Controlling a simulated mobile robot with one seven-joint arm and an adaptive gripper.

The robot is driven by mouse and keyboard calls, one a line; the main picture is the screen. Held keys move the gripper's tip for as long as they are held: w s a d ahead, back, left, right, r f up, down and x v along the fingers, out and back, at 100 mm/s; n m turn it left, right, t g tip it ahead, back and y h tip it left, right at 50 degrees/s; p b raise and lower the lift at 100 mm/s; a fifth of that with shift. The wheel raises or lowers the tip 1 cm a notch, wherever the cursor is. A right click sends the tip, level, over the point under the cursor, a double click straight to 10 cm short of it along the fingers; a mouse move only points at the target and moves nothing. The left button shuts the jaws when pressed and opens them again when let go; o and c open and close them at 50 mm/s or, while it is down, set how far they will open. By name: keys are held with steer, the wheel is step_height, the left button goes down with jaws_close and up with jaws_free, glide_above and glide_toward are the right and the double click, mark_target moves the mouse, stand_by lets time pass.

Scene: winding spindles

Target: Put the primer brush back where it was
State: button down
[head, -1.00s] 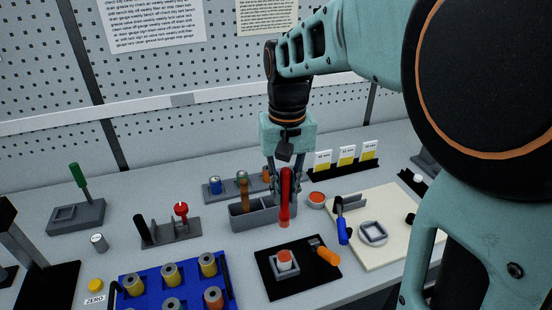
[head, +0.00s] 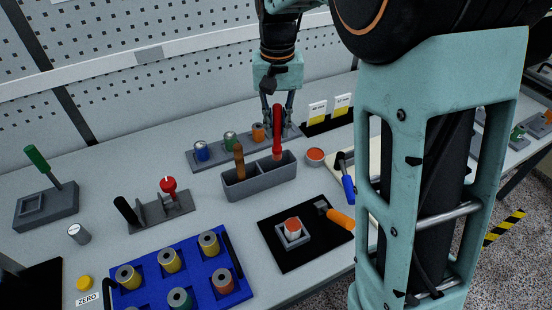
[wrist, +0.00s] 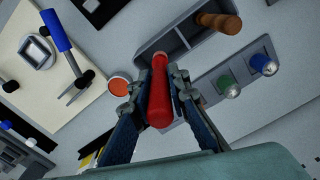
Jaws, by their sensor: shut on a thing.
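The primer brush (head: 277,125), with a thick red handle, is upright in my gripper (head: 277,112). It also shows in the wrist view (wrist: 159,95), between the two fingers (wrist: 153,84), which are shut on it. The grey two-compartment holder (head: 262,187) is directly below. The brush's lower end is at the right compartment and seems to reach into it; the tip is hidden, so I cannot tell whether it touches the floor. A brown-handled tool (head: 239,160) stands in the left compartment and shows in the wrist view (wrist: 222,23).
Behind the holder is a rack with blue (head: 201,151), green and orange-topped spools. An orange-filled cup (head: 315,156) sits close to the right. A black mat (head: 290,257) with a small block and an orange-handled tool lies in front. A blue spool tray (head: 195,290) is front left.

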mark_target(277, 105)
step_height(277, 105, down, 8)
steer(key=shift+r, duration=0.25)
steer(key=shift+f, duration=0.15)
steer(key=c, duration=1.8)
jaws_free()
steer(key=shift+c, duration=0.2)
step_height(277, 105, up, 12)
steer(key=shift+r, duration=0.2)
